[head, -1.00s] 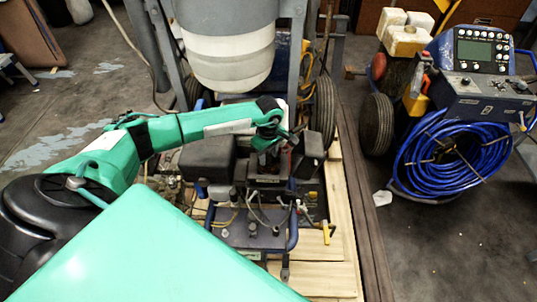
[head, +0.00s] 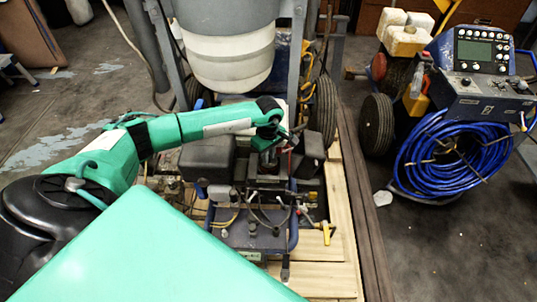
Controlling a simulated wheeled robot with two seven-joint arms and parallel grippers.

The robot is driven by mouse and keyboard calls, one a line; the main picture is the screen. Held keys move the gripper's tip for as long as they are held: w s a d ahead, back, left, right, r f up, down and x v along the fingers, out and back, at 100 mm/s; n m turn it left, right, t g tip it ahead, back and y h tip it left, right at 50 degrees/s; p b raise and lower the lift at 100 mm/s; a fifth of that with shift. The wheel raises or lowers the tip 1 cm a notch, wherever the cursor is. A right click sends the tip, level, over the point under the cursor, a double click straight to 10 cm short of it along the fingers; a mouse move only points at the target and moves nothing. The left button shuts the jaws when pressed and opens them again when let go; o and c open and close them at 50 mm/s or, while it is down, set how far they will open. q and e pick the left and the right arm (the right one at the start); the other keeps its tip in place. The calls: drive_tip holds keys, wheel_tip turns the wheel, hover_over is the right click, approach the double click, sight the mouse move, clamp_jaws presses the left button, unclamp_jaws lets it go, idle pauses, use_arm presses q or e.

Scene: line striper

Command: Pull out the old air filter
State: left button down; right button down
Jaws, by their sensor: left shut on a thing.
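The line striper's engine (head: 207,160) stands low in the middle of the head view, among dark housings, hoses and cables. My left arm reaches in from the left, and its gripper (head: 268,157) points down between two black box-shaped housings. The gripper is shut on a small dark part there, apparently the old air filter. The fingers and the wrist hide most of that part, so its outline and whether it is clear of its seat cannot be told. My right gripper is not in view.
A white tank (head: 232,65) stands close behind my left wrist. The black housing (head: 311,147) is just right of the gripper. Wooden planks (head: 345,215) lie under the machine. A cart with a blue hose coil (head: 455,155) stands right, beyond open floor (head: 430,235).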

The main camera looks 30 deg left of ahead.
use_arm(q)
drive_tip(key=shift+r, duration=0.55)
drive_tip(key=shift+r, duration=0.1)
drive_tip(key=shift+r+p, duration=1.2)
drive_tip(key=shift+r, duration=0.65)
